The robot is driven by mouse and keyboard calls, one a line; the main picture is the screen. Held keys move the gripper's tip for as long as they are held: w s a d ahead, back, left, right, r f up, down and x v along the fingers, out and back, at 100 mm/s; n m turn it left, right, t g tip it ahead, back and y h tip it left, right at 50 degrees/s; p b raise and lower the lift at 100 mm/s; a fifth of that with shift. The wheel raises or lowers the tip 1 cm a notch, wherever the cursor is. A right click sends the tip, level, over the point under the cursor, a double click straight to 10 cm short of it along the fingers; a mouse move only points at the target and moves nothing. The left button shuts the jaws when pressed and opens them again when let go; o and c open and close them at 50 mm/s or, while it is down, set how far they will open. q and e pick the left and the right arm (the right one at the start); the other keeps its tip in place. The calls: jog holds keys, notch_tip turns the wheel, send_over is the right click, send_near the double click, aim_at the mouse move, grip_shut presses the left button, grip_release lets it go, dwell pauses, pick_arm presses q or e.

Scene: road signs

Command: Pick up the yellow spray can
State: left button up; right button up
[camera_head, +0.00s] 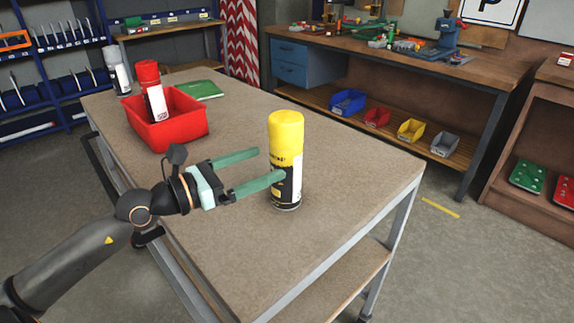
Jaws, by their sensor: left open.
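The yellow spray can (287,135) stands upright on the brown table top. It has a yellow cap and upper part, and a black and white label below. My left gripper (268,167) is open, with its green fingers pointing right toward the can. The nearer finger overlaps the can's left side in the picture, and the farther finger ends just left of the can. I cannot tell whether either finger touches it. My right gripper is not in view.
The table (345,190) is clear right of the can. A red bin (172,128) holds a red-capped can (150,85). A white can (115,68) stands behind it, and a green book (199,90) lies nearby. A workbench (470,73) stands behind.

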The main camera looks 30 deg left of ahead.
aim_at(271, 160)
pick_arm(q)
jog(key=p+x, duration=0.1)
jog(key=x, duration=0.2)
jog(key=shift+r, duration=0.15)
jog(key=shift+w+d, duration=0.2)
jog(key=shift+w, duration=0.15)
jog(key=shift+w+d+p, duration=0.35)
jog(key=shift+w+p, duration=0.05)
jog(key=shift+w, duration=0.15)
jog(key=x, duration=0.3)
jog(key=shift+d+p, duration=0.1)
jog(key=shift+p, duration=0.3)
jog(key=shift+w+d, duration=0.3)
jog(key=shift+w, duration=0.1)
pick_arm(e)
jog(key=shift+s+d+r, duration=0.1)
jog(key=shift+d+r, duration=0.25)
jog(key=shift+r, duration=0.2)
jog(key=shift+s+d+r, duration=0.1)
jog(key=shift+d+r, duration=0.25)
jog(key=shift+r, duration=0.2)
pick_arm(q)
grip_shut()
